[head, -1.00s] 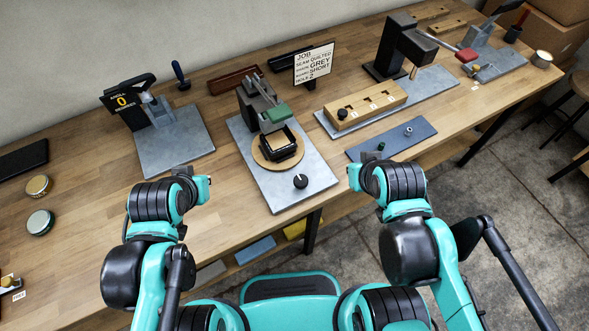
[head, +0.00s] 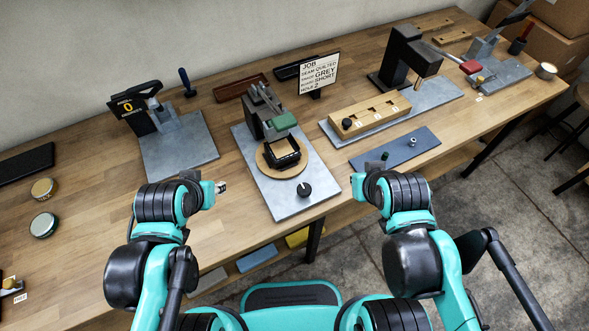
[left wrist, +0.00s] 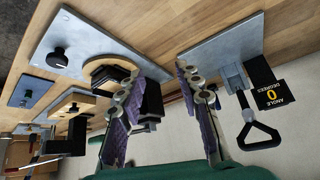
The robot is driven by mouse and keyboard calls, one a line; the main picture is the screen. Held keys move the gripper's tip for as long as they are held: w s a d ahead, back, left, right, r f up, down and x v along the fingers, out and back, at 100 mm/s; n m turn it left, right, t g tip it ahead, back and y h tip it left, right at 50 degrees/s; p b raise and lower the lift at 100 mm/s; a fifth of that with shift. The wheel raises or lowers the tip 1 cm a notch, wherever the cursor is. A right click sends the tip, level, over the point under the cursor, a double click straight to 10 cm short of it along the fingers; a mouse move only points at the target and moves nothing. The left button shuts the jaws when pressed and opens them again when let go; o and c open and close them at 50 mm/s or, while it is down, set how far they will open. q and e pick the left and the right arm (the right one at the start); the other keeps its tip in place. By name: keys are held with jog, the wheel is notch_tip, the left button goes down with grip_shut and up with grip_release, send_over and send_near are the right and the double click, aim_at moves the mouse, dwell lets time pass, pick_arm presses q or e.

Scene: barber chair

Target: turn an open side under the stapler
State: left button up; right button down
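The stapler (head: 262,108), a dark post with a grey arm and a green head, stands on a grey plate mid-bench. Under and in front of its head, a black square frame (head: 284,153) sits on a round wooden turntable (head: 268,168). My left gripper (head: 222,187) is left of the stapler's plate, apart from the frame. In the left wrist view its purple-padded fingers (left wrist: 165,105) are spread and empty; the left finger partly hides the frame (left wrist: 151,105) and turntable (left wrist: 98,68). My right arm ends right of the plate; its fingers are hidden.
A black knob (head: 304,189) stands at the plate's front. An angle gauge stand (head: 160,115) is at left. A slotted wooden block (head: 370,115) and a blue plate (head: 395,150) are at right.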

pick_arm(q)
jog(key=shift+o, duration=1.1)
jog(key=w+d+r+m+g+p, duration=0.1)
jog(key=w+d+m+g+p, duration=0.1)
jog(key=d+m, duration=0.4)
jog(key=shift+w+d+r+m+h, duration=0.15)
jog(key=shift+w+d+m+h, duration=0.25)
jog(key=shift+w, duration=0.45)
jog(key=m+g+y+p, duration=0.1)
jog(key=m+g+p, duration=0.3)
jog(key=m, duration=1)
send_over(304, 189)
jog(key=b, duration=0.1)
jog(key=shift+g, duration=0.4)
notch_tip(304, 189, down, 6)
jog(key=shift+w+a+f, duration=0.1)
jog(key=shift+w, duration=0.05)
jog(key=shift+f+m, duration=0.25)
jog(key=shift+m, duration=0.15)
notch_tip(304, 189, down, 8)
jog(key=shift+r+b, duration=0.2)
jog(key=shift+b, duration=1.05)
jog(key=c, duration=1.1)
